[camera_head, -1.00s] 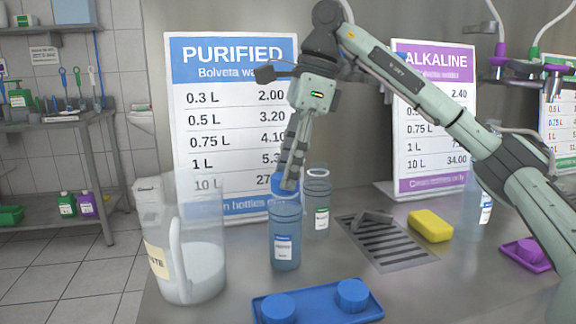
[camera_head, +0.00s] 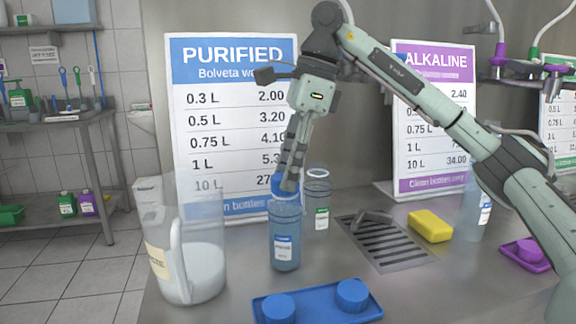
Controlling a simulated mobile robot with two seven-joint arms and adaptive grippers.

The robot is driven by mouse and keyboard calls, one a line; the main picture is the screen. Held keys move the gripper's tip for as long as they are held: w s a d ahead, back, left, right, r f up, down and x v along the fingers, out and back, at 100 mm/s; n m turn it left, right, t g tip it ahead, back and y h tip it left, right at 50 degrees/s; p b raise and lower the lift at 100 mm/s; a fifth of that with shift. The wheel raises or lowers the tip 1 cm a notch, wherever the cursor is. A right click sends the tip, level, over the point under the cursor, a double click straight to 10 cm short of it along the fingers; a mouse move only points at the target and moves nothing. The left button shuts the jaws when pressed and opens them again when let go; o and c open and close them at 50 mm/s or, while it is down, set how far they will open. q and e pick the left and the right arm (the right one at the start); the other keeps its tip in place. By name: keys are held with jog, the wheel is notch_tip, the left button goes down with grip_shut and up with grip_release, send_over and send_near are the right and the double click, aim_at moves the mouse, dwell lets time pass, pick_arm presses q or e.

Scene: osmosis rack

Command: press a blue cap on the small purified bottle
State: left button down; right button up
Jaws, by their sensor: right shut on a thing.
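The small blue-tinted bottle (camera_head: 285,232) stands upright on the counter in front of the purified price board. My right gripper (camera_head: 287,182) points down over the bottle's mouth and is shut on a blue cap (camera_head: 279,184). The cap sits at the top of the bottle; whether it is seated on the neck cannot be told, since the fingers hide part of it. Two more blue caps, one on the left (camera_head: 277,308) and one on the right (camera_head: 352,295), lie on a blue tray (camera_head: 315,313) at the front. My left gripper is not in view.
A clear bottle with a green label (camera_head: 317,205) stands close behind on the right. A large pitcher (camera_head: 188,250) stands to the left. A drain grate (camera_head: 385,243), a yellow sponge (camera_head: 430,226), a clear bottle (camera_head: 475,212) and a purple tray (camera_head: 520,258) lie rightward.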

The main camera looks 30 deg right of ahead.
jog(key=shift+f, duration=0.15)
jog(key=o, duration=1.2)
jog(key=o, duration=0.6)
jog(key=shift+c, duration=0.2)
jog(key=shift+r, duration=0.25)
jog(key=shift+r+p, duration=0.95)
jog(key=shift+p, duration=0.1)
jog(key=shift+r, duration=1.95)
